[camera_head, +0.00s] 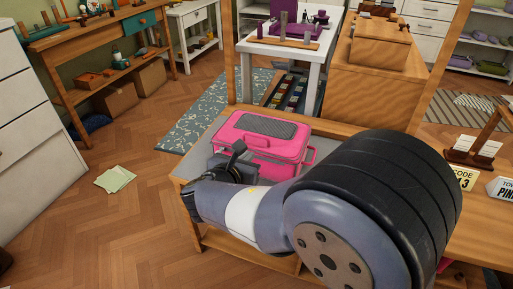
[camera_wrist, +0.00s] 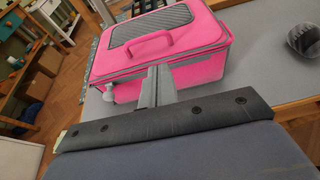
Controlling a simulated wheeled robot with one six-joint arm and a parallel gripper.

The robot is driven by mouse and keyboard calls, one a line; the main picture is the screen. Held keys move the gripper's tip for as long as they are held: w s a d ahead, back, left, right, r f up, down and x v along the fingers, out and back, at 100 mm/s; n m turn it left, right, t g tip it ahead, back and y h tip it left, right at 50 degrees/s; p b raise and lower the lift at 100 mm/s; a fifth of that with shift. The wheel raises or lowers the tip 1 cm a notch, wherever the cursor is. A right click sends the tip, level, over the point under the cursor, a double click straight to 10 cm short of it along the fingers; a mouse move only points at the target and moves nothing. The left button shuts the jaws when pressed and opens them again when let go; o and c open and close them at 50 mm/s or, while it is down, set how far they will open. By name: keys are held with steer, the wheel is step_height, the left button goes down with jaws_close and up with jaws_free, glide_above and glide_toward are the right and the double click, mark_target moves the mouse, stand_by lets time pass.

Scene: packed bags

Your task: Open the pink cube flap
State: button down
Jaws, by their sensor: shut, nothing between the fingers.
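The pink cube (camera_head: 268,150) is a box-shaped bag on the grey-topped wooden bench. It also shows in the wrist view (camera_wrist: 205,72). Its flap (camera_wrist: 195,43) is the top lid, with a grey textured panel (camera_head: 264,126) and a pink handle (camera_wrist: 148,43). The flap lies flat and looks closed. My gripper (camera_wrist: 158,72) is shut and empty, with its fingertips at the cube's front side just below the flap edge. Whether they touch it is unclear. In the head view my gripper (camera_head: 222,160) is at the cube's left end, and my arm hides part of the front.
The grey bench top (camera_wrist: 262,83) has a raised wooden edge (camera_head: 293,122) behind the cube. A dark rounded object (camera_wrist: 303,41) lies to the right in the wrist view. Signs (camera_head: 463,177) stand at the right. A white table (camera_head: 296,50) stands beyond the bench.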

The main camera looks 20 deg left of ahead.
mark_target(259, 147)
steer(key=b+x, duration=0.2)
steer(key=x, duration=0.6)
steer(key=shift+w+d+f, duration=0.15)
steer(key=shift+w+f, duration=0.05)
steer(key=shift+w, duration=0.15)
steer(key=shift+r, duration=0.1)
